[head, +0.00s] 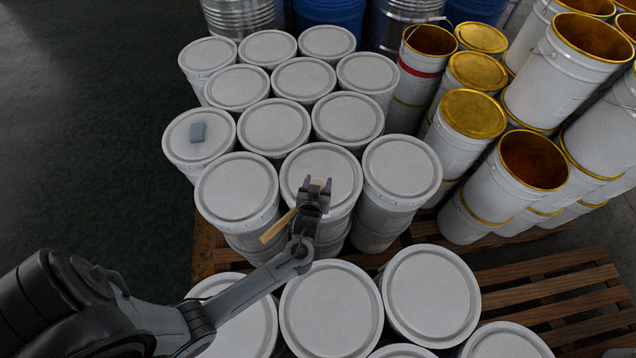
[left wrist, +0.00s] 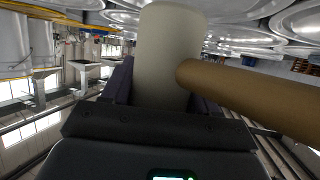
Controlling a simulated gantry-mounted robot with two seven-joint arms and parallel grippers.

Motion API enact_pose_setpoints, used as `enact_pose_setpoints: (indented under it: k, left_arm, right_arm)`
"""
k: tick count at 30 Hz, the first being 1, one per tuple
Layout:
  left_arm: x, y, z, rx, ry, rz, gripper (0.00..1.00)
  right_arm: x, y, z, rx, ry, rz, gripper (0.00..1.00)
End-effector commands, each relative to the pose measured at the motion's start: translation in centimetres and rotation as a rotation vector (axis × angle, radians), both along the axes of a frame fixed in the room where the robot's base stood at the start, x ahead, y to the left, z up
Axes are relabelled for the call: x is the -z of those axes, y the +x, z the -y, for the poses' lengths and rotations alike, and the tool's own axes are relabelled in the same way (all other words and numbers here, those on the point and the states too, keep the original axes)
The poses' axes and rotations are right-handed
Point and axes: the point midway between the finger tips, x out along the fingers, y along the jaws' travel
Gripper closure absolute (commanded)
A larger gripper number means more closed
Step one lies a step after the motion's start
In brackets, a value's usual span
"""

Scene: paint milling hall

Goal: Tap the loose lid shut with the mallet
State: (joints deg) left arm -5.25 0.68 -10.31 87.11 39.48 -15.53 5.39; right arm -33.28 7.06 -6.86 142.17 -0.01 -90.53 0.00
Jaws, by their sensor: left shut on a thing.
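My left gripper (head: 316,184) is shut on the mallet and holds it over a white lidded bucket. In the left wrist view, the pale cylindrical mallet head (left wrist: 167,50) sits between the fingers. The brown wooden handle (left wrist: 255,95) runs from it to the right. In the head view the tan handle (head: 278,226) points down and left. The round white lid (head: 338,160) behind the gripper is partly hidden by it. I cannot tell which lid is loose, nor whether the mallet touches this one. My right gripper is not in view.
Several white lidded buckets stand close around, such as one to the left (head: 237,190) and one to the right (head: 402,170). Open gold-lined buckets (head: 533,160) stand at right. A wooden pallet (head: 550,290) has bare slats.

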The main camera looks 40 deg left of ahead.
Motion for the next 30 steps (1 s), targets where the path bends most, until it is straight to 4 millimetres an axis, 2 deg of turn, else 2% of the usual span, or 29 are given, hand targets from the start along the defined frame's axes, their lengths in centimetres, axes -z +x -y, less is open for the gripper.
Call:
enact_pose_setpoints:
  k: [14,28,30]
  left_arm:
    - [0.4,0.0,0.0,0.000,0.000,0.002,0.89]
    - [5.7,0.1,0.0,-0.001,-0.001,0.002,0.89]
    - [5.1,0.1,0.0,0.000,-0.001,0.002,0.89]
  right_arm:
    - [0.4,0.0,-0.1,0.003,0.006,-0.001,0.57]
    - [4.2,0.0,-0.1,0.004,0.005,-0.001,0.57]
    - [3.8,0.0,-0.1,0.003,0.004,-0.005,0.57]
